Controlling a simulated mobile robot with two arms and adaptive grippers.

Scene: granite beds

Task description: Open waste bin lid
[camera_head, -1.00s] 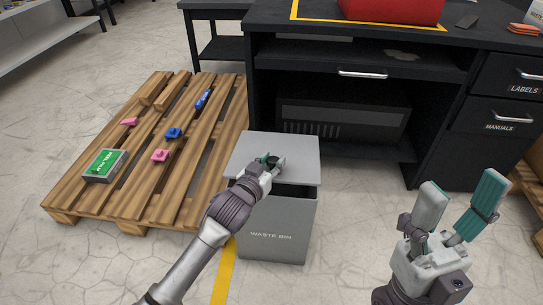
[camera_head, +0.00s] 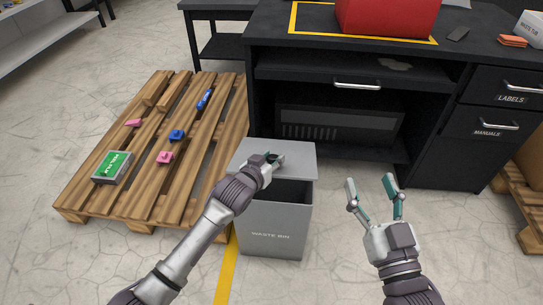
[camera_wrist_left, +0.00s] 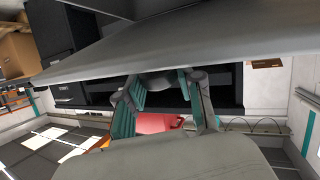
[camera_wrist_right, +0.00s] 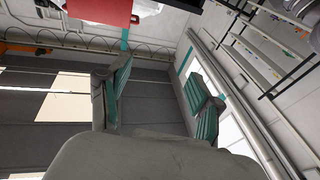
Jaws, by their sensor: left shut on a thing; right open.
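The grey waste bin (camera_head: 273,235) stands on the floor in front of the black desk, with its name on the front. Its flat lid (camera_head: 300,160) is raised at the front, and a dark opening shows between lid and rim. My left gripper (camera_head: 275,160) is shut on the dark lid knob, partly hidden by the fingers. In the left wrist view, the grey lid (camera_wrist_left: 215,50) crosses the picture close to the fingers (camera_wrist_left: 163,85). My right gripper (camera_head: 373,182) is open and empty, to the right of the bin; its spread fingers also show in the right wrist view (camera_wrist_right: 158,85).
A wooden pallet (camera_head: 140,185) with a green-labelled box (camera_head: 113,167) and several small pink and blue items lies left of the bin. The black desk (camera_head: 340,90) stands close behind it, bearing a red case (camera_head: 388,17). Floor is clear in front.

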